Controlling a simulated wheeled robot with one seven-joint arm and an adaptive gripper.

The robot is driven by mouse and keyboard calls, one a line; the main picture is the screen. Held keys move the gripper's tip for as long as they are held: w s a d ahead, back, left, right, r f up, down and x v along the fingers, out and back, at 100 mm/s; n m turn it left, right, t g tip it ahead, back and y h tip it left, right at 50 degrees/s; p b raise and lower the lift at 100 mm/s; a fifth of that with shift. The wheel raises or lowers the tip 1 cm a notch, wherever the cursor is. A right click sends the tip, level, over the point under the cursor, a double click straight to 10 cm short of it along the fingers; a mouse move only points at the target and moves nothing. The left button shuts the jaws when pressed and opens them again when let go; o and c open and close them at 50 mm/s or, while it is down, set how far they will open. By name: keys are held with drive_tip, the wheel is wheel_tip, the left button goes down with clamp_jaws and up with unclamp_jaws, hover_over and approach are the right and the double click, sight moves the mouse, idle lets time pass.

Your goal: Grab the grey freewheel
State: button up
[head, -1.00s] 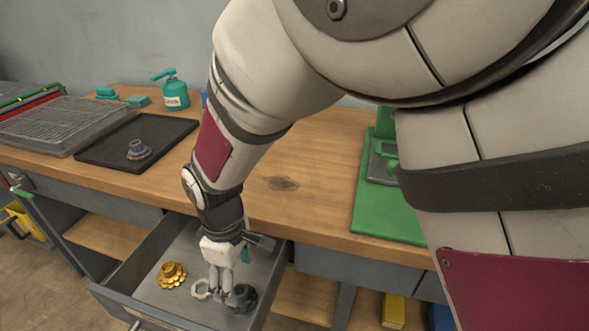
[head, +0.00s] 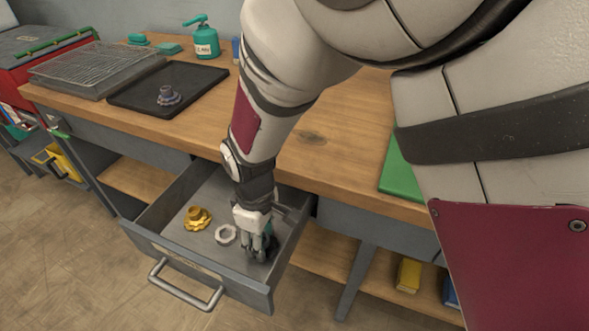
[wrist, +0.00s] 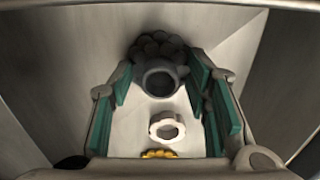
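The dark grey freewheel (head: 265,254) lies in the open drawer (head: 170,249), partly hidden by my gripper in the head view. My gripper (head: 261,246) points down over it. In the wrist view the freewheel (wrist: 158,80) shows its round bore and toothed rim between the far ends of the teal finger pads. My gripper (wrist: 161,70) is open, with the fingers standing apart on either side of it. Whether a pad touches the rim I cannot tell.
A pale ring (head: 226,235) and a gold freewheel (head: 198,218) lie left of my gripper in the drawer. The drawer walls are close by. On the bench stand a black tray (head: 204,87) with a bluish toothed part (head: 168,96), a wire rack (head: 95,65) and a green bottle (head: 204,40).

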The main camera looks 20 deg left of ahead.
drive_tip(key=shift+c, duration=1.4)
drive_tip(key=shift+r, duration=0.15)
